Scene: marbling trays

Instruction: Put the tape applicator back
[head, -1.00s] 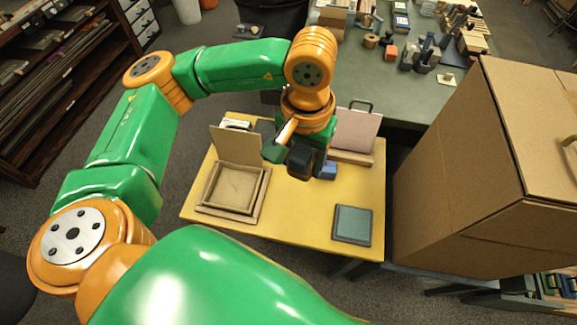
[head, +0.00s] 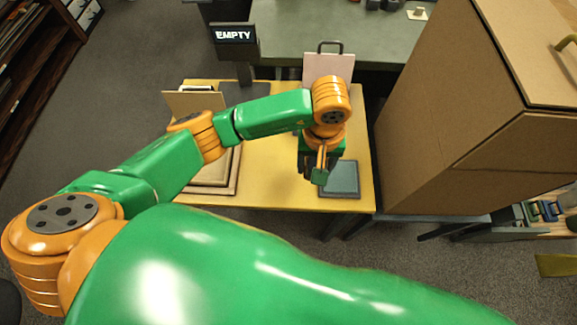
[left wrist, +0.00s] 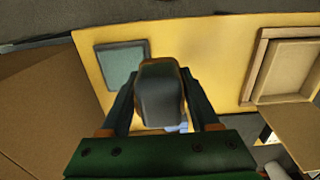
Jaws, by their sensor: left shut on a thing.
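My left gripper (head: 318,178) is over the right part of the yellow table, beside the near left part of a dark-rimmed teal square pad (head: 345,177). In the left wrist view the gripper (left wrist: 160,100) is shut on a dark grey, rounded block with brown edges (left wrist: 160,92), which I take to be the tape applicator. In the head view the arm and gripper mostly hide it. The teal pad (left wrist: 119,64) shows just left of the held block in the wrist view. The held block looks above the table; its exact height I cannot tell. My right gripper is not in view.
A shallow wooden tray (head: 232,185) is at the table's left, partly behind my arm. A pinkish upright panel with a handle (head: 330,67) stands at the back. A sign reading EMPTY (head: 234,35) is behind the table. A large cardboard box (head: 455,150) stands close on the right.

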